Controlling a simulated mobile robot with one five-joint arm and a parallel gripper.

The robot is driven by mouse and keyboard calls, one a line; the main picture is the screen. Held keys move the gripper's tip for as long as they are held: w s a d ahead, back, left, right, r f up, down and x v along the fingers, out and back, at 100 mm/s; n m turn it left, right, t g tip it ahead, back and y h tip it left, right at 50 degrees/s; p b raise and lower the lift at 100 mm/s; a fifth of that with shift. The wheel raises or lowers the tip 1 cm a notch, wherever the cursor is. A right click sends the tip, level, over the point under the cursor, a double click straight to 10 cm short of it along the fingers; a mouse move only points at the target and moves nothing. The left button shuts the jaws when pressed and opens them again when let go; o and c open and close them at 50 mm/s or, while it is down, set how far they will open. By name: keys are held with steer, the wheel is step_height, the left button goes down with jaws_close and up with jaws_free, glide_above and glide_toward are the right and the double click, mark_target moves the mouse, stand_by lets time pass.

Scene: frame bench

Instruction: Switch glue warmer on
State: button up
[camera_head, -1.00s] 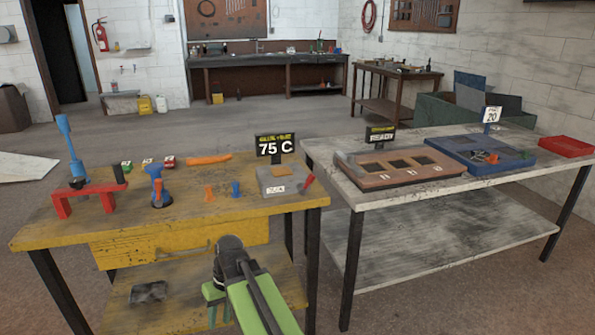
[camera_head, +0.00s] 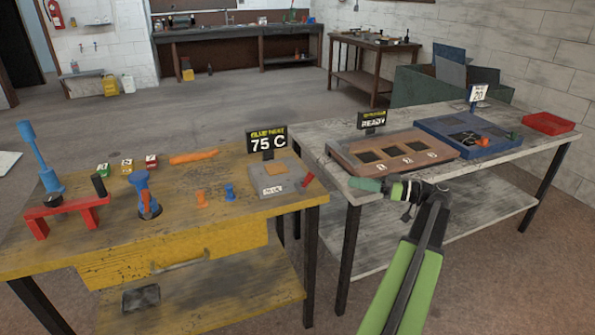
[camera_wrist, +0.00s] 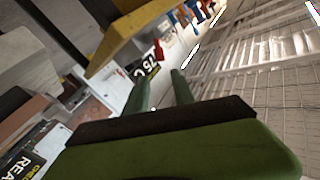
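The glue warmer (camera_head: 280,180) is a grey box with an orange patch on top, at the right end of the yellow bench. Its black sign (camera_head: 266,141) reads 75 C. A red lever (camera_head: 307,181) tilts up at the warmer's right side. In the wrist view the sign (camera_wrist: 148,67) shows rotated, with a red part (camera_wrist: 157,50) beside it. My gripper (camera_head: 355,184) is to the right of the lever, apart from it, over the near left corner of the grey table. In the wrist view my gripper's two green fingers (camera_wrist: 162,85) stand apart with nothing between them.
The yellow bench (camera_head: 120,250) also holds a red stand (camera_head: 65,214), a blue-and-orange tool (camera_head: 145,195) and small coloured parts. The grey table (camera_head: 400,205) holds a brown fixture (camera_head: 390,155), a blue tray (camera_head: 465,135) and a red tray (camera_head: 547,123). A gap separates the tables.

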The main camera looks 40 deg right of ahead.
mark_target(302, 184)
steer(key=x, duration=1.7)
steer(key=shift+w+a, duration=0.25)
steer(key=shift+f, duration=0.1)
jaws_close()
